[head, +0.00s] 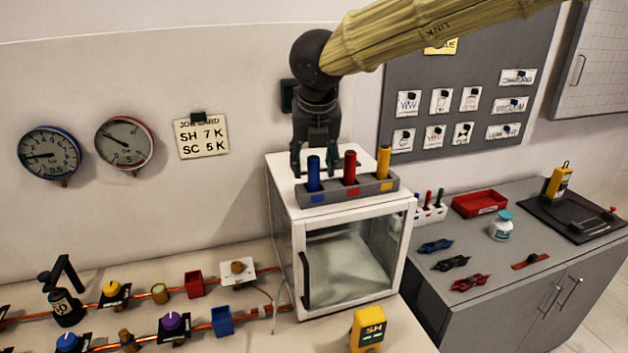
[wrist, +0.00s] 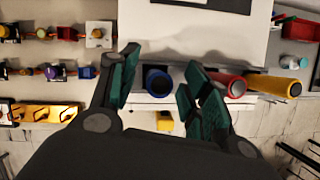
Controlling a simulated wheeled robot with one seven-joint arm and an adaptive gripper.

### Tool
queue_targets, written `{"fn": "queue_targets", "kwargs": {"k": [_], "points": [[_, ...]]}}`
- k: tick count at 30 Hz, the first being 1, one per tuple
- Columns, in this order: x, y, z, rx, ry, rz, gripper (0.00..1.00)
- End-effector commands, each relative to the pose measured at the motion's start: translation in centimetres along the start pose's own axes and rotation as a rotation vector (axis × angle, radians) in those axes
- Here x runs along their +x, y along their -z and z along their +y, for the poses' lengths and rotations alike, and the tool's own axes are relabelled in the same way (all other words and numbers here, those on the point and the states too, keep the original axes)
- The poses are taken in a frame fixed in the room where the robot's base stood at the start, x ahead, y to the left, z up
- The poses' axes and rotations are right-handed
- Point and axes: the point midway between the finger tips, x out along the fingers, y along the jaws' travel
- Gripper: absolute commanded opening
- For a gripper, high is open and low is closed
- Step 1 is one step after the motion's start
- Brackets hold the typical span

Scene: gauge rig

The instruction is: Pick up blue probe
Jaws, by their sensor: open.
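The blue probe (head: 313,174) stands upright in the left slot of a grey rack (head: 347,196) on top of a white glass-fronted cabinet (head: 296,218). A red probe (head: 350,167) and a yellow probe (head: 384,162) stand to its right in the same rack. My gripper (head: 315,165) points down at the rack's left end. In the wrist view my gripper (wrist: 158,82) is open, with the blue probe (wrist: 158,80) showing between its green-padded fingers, nearer the left one. No contact with the probe is visible. The red probe (wrist: 230,85) is just beyond the right finger.
Gauges (head: 124,143) and a card (head: 201,138) hang on the wall. Pipes with valves run along the left bench, and a yellow meter (head: 367,330) stands in front of the cabinet. A grey side bench holds a red tray (head: 479,204) and clips (head: 450,263).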

Motion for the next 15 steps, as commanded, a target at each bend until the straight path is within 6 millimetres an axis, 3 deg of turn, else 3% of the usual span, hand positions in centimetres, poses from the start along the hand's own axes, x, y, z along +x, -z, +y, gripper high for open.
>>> {"fn": "queue_targets", "kwargs": {"k": [9, 15], "points": [[0.45, 0.0, 0.06, 0.0, -0.002, -0.001, 0.48], [0.43, 0.01, 0.04, 0.0, -0.001, -0.001, 0.11]]}}
